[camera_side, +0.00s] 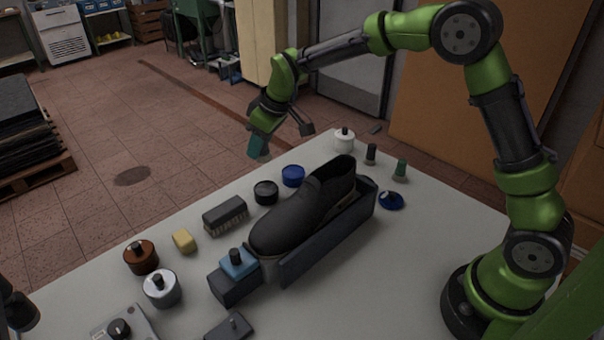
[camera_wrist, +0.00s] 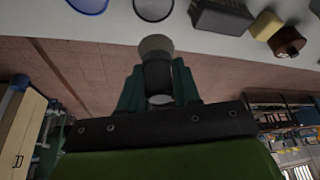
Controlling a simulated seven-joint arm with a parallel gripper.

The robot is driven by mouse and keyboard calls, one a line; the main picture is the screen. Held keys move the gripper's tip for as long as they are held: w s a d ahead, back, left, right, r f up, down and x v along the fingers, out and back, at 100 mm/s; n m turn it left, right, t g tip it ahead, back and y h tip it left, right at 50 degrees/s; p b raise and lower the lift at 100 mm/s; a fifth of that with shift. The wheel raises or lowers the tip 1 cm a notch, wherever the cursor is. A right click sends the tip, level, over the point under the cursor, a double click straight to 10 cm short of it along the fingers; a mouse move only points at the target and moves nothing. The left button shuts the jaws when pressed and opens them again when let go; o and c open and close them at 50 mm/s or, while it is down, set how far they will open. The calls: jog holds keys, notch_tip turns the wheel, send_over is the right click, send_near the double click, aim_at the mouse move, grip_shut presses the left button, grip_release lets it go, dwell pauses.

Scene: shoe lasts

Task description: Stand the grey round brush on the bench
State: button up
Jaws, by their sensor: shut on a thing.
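The grey round brush (camera_wrist: 156,45) is in my gripper (camera_wrist: 158,86). In the wrist view its pale grey round end points away from the palm, and its dark body sits between the teal fingers. In the side view my gripper (camera_side: 259,146) is up in the air around the far left edge of the bench (camera_side: 420,260). Only a small grey bit of the brush (camera_side: 265,158) shows there below the fingers. The brush looks clear of the bench; its exact tilt is hard to tell.
A black shoe (camera_side: 290,215) sits in a dark holder mid-bench. Near the far edge are a blue tin (camera_side: 293,176), a black tin (camera_side: 265,193), a bristle brush (camera_side: 225,215) and a white jar (camera_side: 344,140). The bench's front right is clear.

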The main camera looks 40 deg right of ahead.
jog(key=d+f, duration=0.2)
jog(key=d, duration=1.6)
jog(key=shift+d+f, duration=0.2)
jog(key=shift+f, duration=0.05)
notch_tip(320, 180, down, 10)
jog(key=shift+w+r, duration=0.1)
jog(key=shift+r, duration=0.15)
jog(key=shift+f, duration=0.15)
jog(key=o, duration=1)
jog(key=shift+o, duration=0.2)
